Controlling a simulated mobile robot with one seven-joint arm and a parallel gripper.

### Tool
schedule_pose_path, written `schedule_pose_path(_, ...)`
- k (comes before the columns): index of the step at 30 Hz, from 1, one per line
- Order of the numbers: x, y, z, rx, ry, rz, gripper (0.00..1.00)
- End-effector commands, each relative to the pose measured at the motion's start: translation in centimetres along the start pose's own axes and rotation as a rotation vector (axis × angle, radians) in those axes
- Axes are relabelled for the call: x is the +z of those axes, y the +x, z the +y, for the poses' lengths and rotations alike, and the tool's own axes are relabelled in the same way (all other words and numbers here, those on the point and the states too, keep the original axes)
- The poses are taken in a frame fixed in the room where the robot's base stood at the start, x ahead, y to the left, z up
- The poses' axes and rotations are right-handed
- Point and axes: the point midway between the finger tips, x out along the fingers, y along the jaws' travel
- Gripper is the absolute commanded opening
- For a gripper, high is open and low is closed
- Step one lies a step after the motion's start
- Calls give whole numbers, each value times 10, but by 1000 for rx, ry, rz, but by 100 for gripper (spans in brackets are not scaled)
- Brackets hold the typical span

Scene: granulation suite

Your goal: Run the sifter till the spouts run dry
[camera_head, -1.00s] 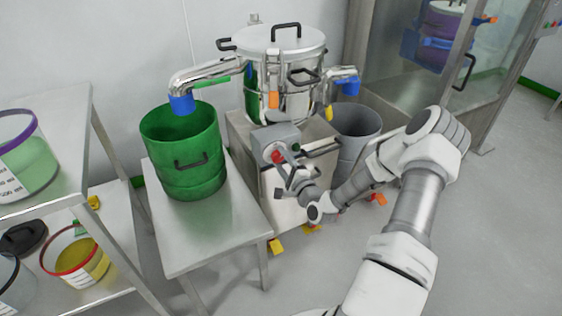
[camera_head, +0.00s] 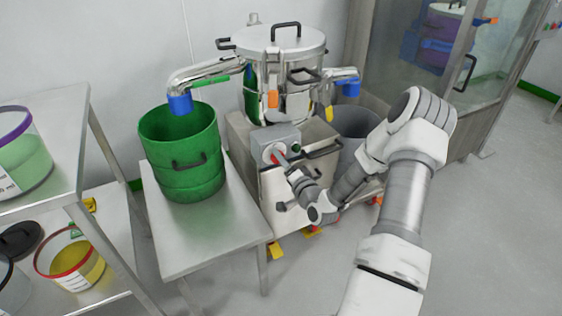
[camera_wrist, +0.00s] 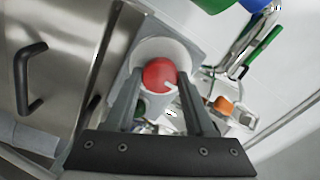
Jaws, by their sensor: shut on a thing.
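The steel sifter (camera_head: 282,85) has a round lid and two spouts. Its left spout (camera_head: 205,74) ends in a blue sleeve (camera_head: 180,104) above a green drum (camera_head: 180,150). Its right spout (camera_head: 345,75) ends in a blue sleeve over a grey bin (camera_head: 357,122). I see no material falling from either spout. A grey control box (camera_head: 283,135) on the sifter's base carries a red knob, seen clearly in the wrist view (camera_wrist: 160,74), with a white mark. My gripper (camera_wrist: 160,82) is shut on the red knob, one finger on each side. The drum's inside bottom is hidden.
The green drum stands on a steel table (camera_head: 210,235). A shelf rack (camera_head: 75,130) at left holds tubs, including a red-rimmed one (camera_head: 70,262) with yellow contents. A glass-doored cabinet (camera_head: 425,60) stands behind right. Floor at right is clear.

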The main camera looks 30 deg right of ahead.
Motion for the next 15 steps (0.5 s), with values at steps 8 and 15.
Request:
schedule_pose_path(8,-1,0,1,2,-43,1,0)
schedule_pose_path(15,-1,0,0,2,-46,1,0)
